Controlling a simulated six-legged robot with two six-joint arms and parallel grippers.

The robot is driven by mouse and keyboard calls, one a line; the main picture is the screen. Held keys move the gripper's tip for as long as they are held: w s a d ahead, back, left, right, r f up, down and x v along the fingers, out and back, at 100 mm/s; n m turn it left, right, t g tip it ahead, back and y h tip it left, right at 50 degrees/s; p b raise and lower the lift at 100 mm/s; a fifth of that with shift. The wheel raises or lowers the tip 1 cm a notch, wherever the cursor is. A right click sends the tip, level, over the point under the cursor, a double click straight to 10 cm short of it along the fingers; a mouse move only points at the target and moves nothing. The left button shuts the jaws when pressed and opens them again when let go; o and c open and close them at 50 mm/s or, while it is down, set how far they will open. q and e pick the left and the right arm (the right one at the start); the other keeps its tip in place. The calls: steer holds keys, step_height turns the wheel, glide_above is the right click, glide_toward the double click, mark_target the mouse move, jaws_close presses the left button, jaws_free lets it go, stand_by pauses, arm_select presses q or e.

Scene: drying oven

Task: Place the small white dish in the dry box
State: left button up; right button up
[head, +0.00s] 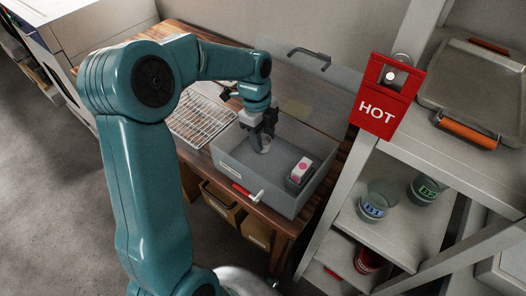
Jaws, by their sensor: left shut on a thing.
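The dry box (292,204) is a grey open box on a wooden table, with its clear lid (318,88) raised at the back. My left gripper (263,145) points down into the left part of the box. It is shut on the small white dish (265,150), of which only a small part shows below the fingers. I cannot tell whether the dish touches the box floor. My right gripper is not in view.
A white and pink carton (300,170) stands in the box's right part. A wire rack (203,120) lies left of the box.

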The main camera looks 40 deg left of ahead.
mark_target(263, 160)
arm_select(q)
step_height(263, 160, down, 6)
stand_by(0.4)
steer(key=shift+b, duration=0.3)
steer(key=shift+f, duration=0.2)
steer(key=o, duration=1)
steer(key=shift+o, duration=0.2)
steer(key=shift+r, duration=0.1)
